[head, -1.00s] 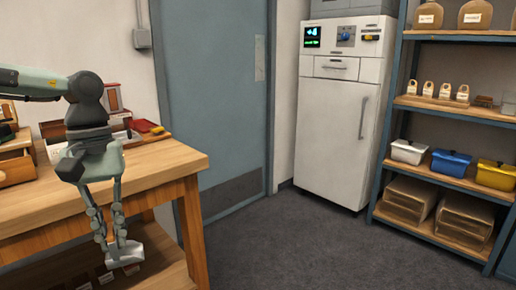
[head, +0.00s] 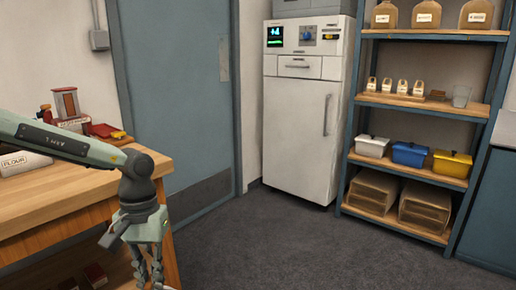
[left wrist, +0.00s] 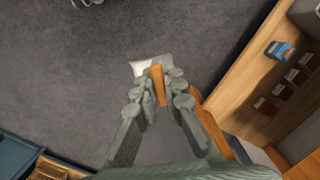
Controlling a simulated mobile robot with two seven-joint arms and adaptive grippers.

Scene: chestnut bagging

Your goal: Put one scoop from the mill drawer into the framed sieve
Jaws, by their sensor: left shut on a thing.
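My left gripper (head: 149,276) hangs beside the right end of the wooden bench, cut off by the bottom edge of the head view. In the left wrist view its fingers (left wrist: 160,88) are shut on the orange-brown handle of a scoop (left wrist: 157,76). The scoop's pale grey pan (left wrist: 143,67) shows just beyond the fingertips, over the floor. I cannot tell whether it holds anything. A grey-green part at the top edge of the left wrist view may be my right gripper (left wrist: 85,3); its jaws cannot be made out. I cannot identify the mill drawer or the framed sieve.
The wooden bench (head: 75,198) carries a flour bag (head: 22,164) and red items (head: 103,130). A white cabinet (head: 300,130) and a blue-framed shelf (head: 408,187) with white, blue and yellow boxes stand at the back. The grey floor between is clear.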

